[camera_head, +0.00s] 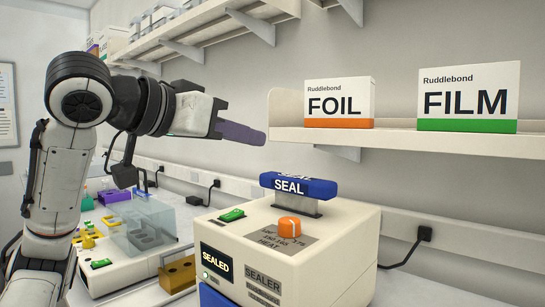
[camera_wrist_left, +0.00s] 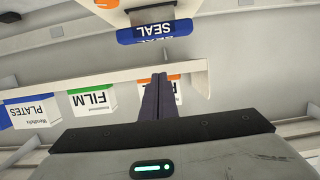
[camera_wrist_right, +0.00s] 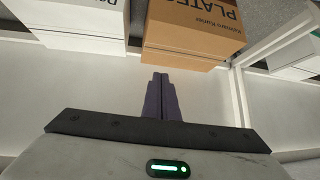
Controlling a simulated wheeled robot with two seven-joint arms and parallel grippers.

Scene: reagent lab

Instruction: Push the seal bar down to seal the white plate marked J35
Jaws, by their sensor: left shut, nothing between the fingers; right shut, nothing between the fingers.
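The blue seal bar marked SEAL (camera_head: 322,187) sits on a short metal post on top of the cream sealer (camera_head: 345,262). It also shows upside down in the left wrist view (camera_wrist_left: 135,38). The sealer's display (camera_head: 216,263) reads SEALED, with a small green light below it. My left gripper (camera_head: 262,136) is shut and empty, above and to the left of the bar, apart from it. Its closed fingers show in the left wrist view (camera_wrist_left: 159,78). My right gripper (camera_wrist_right: 161,78) is shut and empty, away from the sealer. No white plate marked J35 is visible.
An orange knob (camera_head: 289,228) and a green switch (camera_head: 231,215) are on the sealer's top. Behind is a shelf (camera_head: 400,142) with a FOIL box (camera_head: 339,101) and a FILM box (camera_head: 468,97). A device with a clear cover (camera_head: 145,228) stands left. PLATES carton (camera_wrist_right: 193,32) shows in the right wrist view.

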